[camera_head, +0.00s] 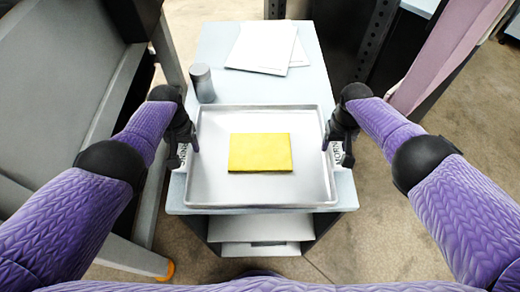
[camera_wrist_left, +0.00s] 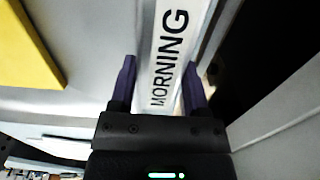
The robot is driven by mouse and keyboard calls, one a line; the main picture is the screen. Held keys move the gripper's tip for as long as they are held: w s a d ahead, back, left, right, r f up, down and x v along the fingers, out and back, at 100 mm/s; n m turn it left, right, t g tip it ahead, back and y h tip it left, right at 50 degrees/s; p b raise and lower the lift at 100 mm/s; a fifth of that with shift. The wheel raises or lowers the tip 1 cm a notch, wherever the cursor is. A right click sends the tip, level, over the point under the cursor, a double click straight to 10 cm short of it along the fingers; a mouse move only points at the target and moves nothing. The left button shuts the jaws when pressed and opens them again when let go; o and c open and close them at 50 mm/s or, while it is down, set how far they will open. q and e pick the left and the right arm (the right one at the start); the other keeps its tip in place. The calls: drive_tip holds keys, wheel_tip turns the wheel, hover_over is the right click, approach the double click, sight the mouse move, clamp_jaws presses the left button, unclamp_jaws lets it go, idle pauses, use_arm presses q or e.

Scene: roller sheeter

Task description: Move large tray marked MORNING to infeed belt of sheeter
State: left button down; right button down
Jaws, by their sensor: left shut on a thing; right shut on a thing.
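The large tray (camera_head: 215,188) is a shallow light-grey metal tray near the front of a pale table, with a yellow slab (camera_head: 260,153) lying in it. My left gripper (camera_head: 188,147) is shut on the tray's left wall. In the left wrist view the word MORNING shows on the wall (camera_wrist_left: 170,55) between the fingers of my left gripper (camera_wrist_left: 155,88). My right gripper (camera_head: 332,146) is shut on the tray's right wall, where a label partly shows. I cannot tell whether the tray touches the tabletop. I cannot make out the sheeter's infeed belt for certain.
White papers (camera_head: 262,47) and a dark grey cylinder (camera_head: 203,83) stand on the pale table (camera_head: 225,40) behind the tray. A large grey machine-like surface (camera_head: 50,90) is at the left. A dark perforated post (camera_head: 376,40) is at the back right. Floor is open at the right.

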use_arm(q)
drive_tip(key=shift+r, duration=0.1)
use_arm(e)
drive_tip(key=shift+r, duration=0.1)
idle(0.3)
